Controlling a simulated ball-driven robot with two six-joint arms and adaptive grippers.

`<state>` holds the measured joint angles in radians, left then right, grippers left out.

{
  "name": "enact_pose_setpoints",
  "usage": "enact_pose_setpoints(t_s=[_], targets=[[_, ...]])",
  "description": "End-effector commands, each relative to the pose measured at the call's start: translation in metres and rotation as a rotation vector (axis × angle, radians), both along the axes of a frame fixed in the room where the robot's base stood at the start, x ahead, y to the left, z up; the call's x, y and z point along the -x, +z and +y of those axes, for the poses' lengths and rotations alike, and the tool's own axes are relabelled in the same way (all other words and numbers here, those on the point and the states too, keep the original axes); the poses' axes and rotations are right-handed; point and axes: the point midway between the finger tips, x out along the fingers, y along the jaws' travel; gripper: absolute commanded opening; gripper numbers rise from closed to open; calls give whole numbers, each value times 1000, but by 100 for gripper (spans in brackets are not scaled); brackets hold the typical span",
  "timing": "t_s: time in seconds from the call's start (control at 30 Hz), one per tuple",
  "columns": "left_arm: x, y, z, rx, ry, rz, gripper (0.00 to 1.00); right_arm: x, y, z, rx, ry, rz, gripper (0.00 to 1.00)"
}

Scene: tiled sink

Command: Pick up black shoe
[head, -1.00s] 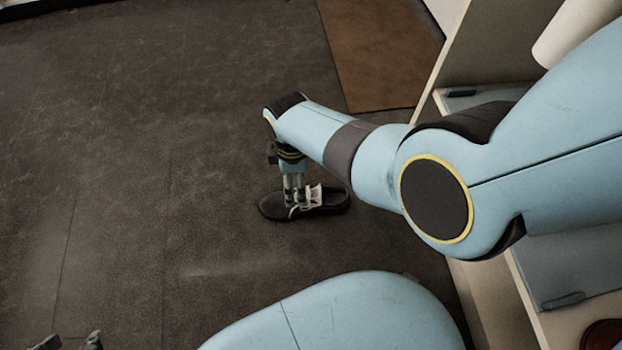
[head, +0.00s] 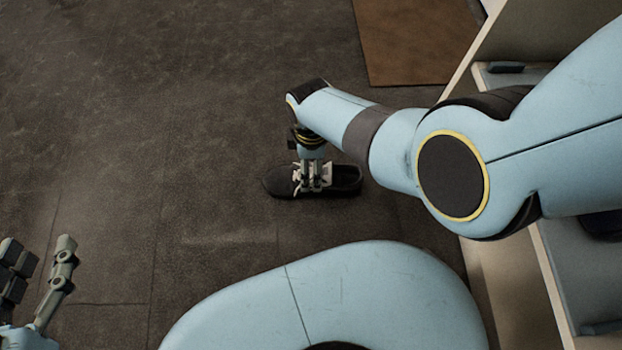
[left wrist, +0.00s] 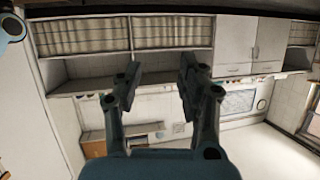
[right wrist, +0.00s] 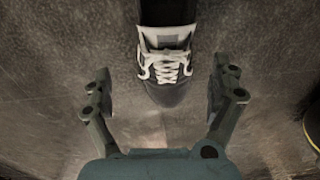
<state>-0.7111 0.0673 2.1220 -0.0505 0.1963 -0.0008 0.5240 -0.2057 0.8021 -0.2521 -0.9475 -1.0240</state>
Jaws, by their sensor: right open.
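A black shoe (head: 345,181) with white laces and tongue lies on the dark tiled floor in the head view. My right gripper (head: 311,186) points down at its laced middle and hides part of it. In the right wrist view the shoe (right wrist: 168,90) shows at the top centre, its toe end toward the gap between the fingers. There my right gripper (right wrist: 160,98) is open and empty, one finger to each side of the toe. My left gripper (head: 42,258) is at the lower left of the head view, open and empty, far from the shoe. It also shows in the left wrist view (left wrist: 158,75).
A brown mat (head: 415,40) lies on the floor at the back. A pale cabinet (head: 520,35) with shelves stands along the right side. The floor left of the shoe is clear. The left wrist view faces wall cupboards (left wrist: 250,45).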

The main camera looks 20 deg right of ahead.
Motion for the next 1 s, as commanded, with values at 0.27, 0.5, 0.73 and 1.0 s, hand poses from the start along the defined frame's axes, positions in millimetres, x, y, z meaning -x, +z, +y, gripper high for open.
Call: enact_pose_setpoints(t_s=[0.27, 0.5, 0.73, 1.0], targets=[[-15, 19, -2, 1, -11, -104, 40, 1, -6, 0, 0, 0, 0, 93], [-47, 66, -7, 1, -34, -312, 40, 4, -16, 1, 0, 0, 1, 93], [-67, 117, -13, 0, -60, -529, 40, 6, -25, 2, 0, 0, 1, 93], [-77, 181, -21, 0, -94, -803, 40, 8, -37, 3, 0, 0, 2, 93]])
